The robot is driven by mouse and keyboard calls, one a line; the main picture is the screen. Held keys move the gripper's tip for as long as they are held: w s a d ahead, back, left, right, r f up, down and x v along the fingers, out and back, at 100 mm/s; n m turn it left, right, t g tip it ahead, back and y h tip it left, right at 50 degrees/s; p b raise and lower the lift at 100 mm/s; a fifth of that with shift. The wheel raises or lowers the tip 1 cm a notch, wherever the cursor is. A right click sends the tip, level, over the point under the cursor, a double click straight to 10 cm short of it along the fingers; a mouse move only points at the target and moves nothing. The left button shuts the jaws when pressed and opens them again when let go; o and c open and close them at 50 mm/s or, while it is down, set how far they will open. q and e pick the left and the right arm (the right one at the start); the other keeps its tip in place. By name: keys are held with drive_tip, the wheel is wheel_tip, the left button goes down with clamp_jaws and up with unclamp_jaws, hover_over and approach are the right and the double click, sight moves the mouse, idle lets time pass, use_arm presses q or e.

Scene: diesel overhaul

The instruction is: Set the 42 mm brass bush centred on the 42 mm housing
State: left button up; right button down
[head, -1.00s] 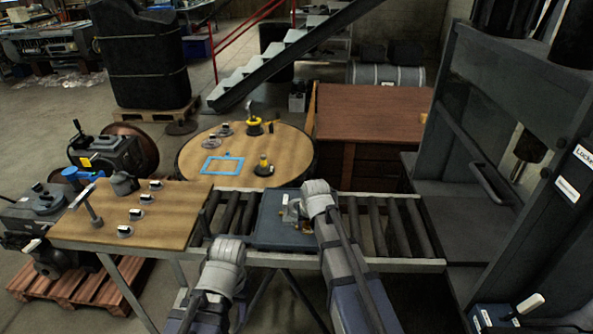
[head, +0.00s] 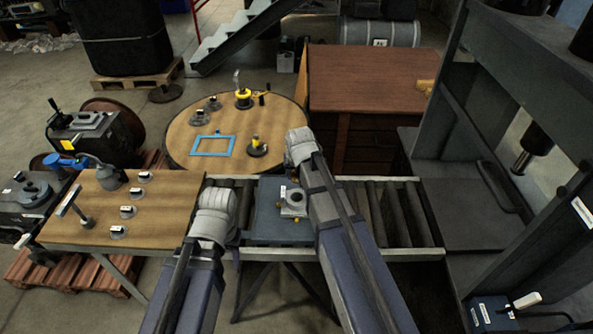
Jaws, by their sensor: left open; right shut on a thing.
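A grey block with a round opening, likely the housing (head: 293,202), sits on a blue plate (head: 262,222) on the roller conveyor. Small brass-coloured parts show around its base. My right gripper (head: 300,146) is beyond the housing in the picture, apart from it. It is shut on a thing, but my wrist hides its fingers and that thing. I cannot make out the 42 mm brass bush. My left gripper (head: 214,212) is left of the blue plate, near the wooden table's right edge. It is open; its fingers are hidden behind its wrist.
The wooden table (head: 175,205) holds several small labelled parts and a T-shaped tool (head: 72,206). The round table (head: 190,160) carries a blue frame (head: 213,146) and black-and-yellow tools. The press (head: 440,150) stands at right. Conveyor rollers (head: 395,210) right of my arm are clear.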

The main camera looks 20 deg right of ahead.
drive_tip(key=b, duration=0.6)
hover_over(297, 196)
drive_tip(key=s, duration=0.1)
drive_tip(key=shift+s+a+f, duration=0.1)
drive_tip(key=shift+f, duration=1.55)
drive_tip(key=shift+s+a+f, duration=0.1)
drive_tip(key=shift+f, duration=1.55)
drive_tip(key=shift+f+b, duration=0.45)
drive_tip(key=shift+b, duration=0.05)
drive_tip(key=shift+f+b, duration=0.5)
drive_tip(key=shift+f+b, duration=0.5)
drive_tip(key=shift+c, duration=0.2)
unclamp_jaws()
drive_tip(key=shift+s, duration=0.1)
drive_tip(key=shift+o, duration=0.2)
drive_tip(key=shift+r+p, duration=0.7)
wheel_tip(297, 196, up, 8)
drive_tip(key=p, duration=0.7)
drive_tip(key=shift+f+p, duration=0.1)
drive_tip(key=shift+p, duration=0.3)
